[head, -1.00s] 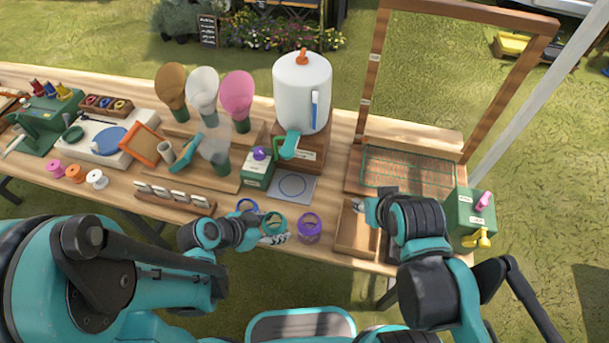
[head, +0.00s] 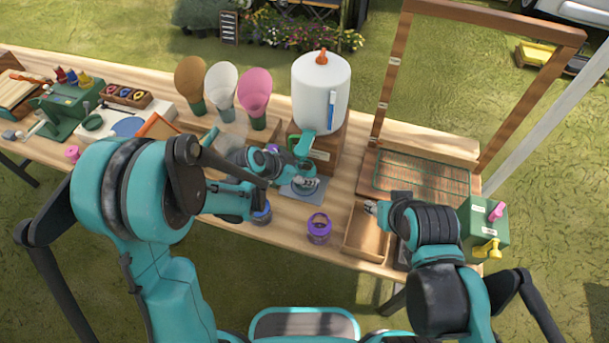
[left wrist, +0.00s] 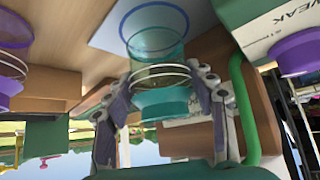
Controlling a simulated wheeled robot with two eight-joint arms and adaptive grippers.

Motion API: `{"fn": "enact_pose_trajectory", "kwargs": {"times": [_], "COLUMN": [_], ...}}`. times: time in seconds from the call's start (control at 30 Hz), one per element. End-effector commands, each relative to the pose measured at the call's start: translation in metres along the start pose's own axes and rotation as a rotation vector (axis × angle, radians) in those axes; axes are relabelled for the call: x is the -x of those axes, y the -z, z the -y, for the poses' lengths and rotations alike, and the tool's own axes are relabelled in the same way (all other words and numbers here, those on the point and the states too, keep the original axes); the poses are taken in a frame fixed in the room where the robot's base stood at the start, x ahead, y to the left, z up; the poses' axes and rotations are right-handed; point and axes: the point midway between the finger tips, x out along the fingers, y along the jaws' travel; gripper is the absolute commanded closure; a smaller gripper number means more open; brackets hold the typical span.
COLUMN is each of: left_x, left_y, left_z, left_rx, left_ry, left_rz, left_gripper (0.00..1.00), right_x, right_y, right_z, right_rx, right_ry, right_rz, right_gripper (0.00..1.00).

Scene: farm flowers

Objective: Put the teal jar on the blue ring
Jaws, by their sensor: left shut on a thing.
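The teal jar (left wrist: 162,100) is clear with a teal band and sits between the fingers of my left gripper (left wrist: 165,98) in the left wrist view. In the head view my left gripper (head: 310,182) is over the grey plate (head: 288,191) under the dispenser's spout, and it largely hides the jar. The blue ring (left wrist: 124,25) is drawn on this plate, and the jar's far end overlaps it in the left wrist view. I cannot tell whether the jar touches the plate. My right gripper (head: 371,207) is at the wooden tray, its opening unclear.
The white dispenser (head: 320,92) stands on a wooden block behind the plate. A purple jar (head: 319,229) and a blue jar (head: 262,214) stand near the table's front edge. A wooden tray (head: 362,246) lies right of them. Several funnels (head: 255,92) stand at the left.

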Motion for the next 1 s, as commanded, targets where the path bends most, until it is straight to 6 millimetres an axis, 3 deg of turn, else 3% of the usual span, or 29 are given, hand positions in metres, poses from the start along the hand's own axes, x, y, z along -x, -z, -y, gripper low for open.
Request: {"fn": "enact_pose_trajectory", "kwargs": {"times": [0.1,0.47,0.5,0.57,0.87,1.0], "left_x": [-0.015,-0.017,-0.016,-0.016,-0.015,-0.005], "left_y": [-0.007,-0.009,-0.009,-0.009,-0.008,-0.006], "left_z": [0.003,0.002,0.002,0.002,0.002,0.003], "left_rx": [0.000,0.000,-0.001,-0.001,-0.001,0.000], "left_ry": [0.000,0.000,0.000,0.000,0.000,0.001], "left_rz": [0.000,0.000,0.000,0.000,0.000,0.000], "left_gripper": [0.81,0.81,0.37,0.24,0.24,0.24], "right_x": [-0.009,-0.011,-0.010,-0.010,-0.009,-0.004], "right_y": [-0.006,-0.008,-0.007,-0.007,-0.006,-0.003], "right_z": [0.000,0.000,0.000,0.000,0.000,0.000], "right_rx": [0.000,0.000,0.000,0.000,0.000,0.000], "right_ry": [0.000,0.000,0.000,0.000,0.000,0.000], "right_rz": [0.000,0.000,0.000,0.000,0.000,0.000], "right_gripper": [0.60,0.60,0.60,0.60,0.60,0.60]}}
